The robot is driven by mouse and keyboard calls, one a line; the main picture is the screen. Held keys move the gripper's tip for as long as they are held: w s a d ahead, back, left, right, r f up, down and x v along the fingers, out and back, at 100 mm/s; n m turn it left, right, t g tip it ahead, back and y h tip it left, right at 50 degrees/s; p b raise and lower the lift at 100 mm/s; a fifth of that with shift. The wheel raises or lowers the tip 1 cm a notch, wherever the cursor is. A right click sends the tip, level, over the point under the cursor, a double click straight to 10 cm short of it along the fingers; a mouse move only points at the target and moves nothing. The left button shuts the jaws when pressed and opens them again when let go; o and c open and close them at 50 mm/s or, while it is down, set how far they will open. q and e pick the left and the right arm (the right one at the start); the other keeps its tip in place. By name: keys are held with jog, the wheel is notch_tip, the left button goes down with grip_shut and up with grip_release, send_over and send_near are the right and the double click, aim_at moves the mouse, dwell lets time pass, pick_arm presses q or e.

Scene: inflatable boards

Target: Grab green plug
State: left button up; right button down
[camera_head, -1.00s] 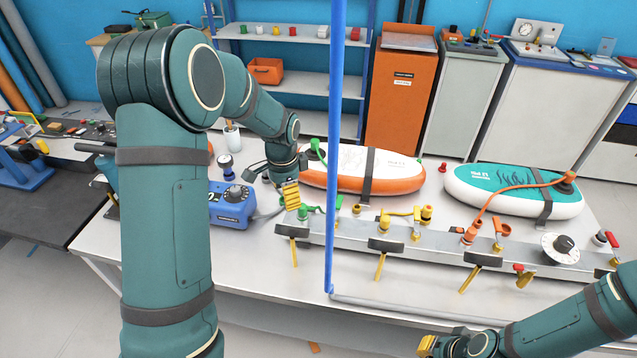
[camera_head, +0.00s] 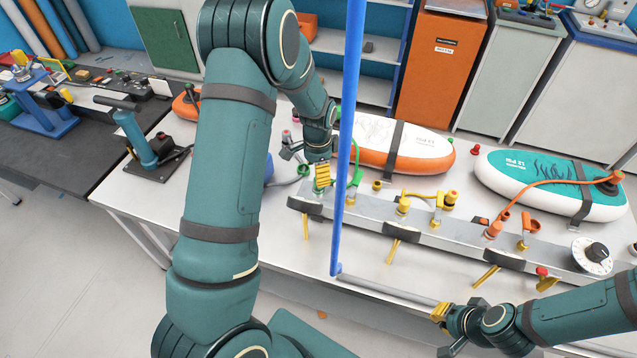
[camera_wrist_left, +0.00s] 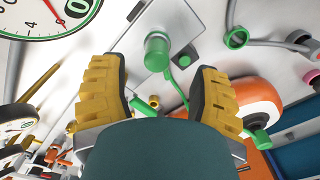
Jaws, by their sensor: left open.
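In the left wrist view a green plug (camera_wrist_left: 157,50) stands on a light metal surface, between and just beyond my fingertips, apart from them. My left gripper (camera_wrist_left: 158,92) is open and empty, with a yellow ribbed pad on each side. In the head view my left gripper (camera_head: 322,177) is over the left end of the metal manifold (camera_head: 370,217); the plug there is mostly hidden by the fingers. My right gripper (camera_head: 441,312) is low in front of the table, its jaws too unclear to judge.
A blue pole (camera_head: 348,130) stands close to my left gripper. A green hose (camera_head: 356,170) runs beside it. An orange-and-white board (camera_head: 400,155) and a teal-and-white board (camera_head: 520,178) lie behind the manifold. Yellow and orange fittings stand along it.

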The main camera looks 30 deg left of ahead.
pick_arm(q)
jog(key=shift+s+d+f, duration=0.1)
jog(key=shift+d+f, duration=0.05)
jog(key=shift+f, duration=2.5)
grip_shut()
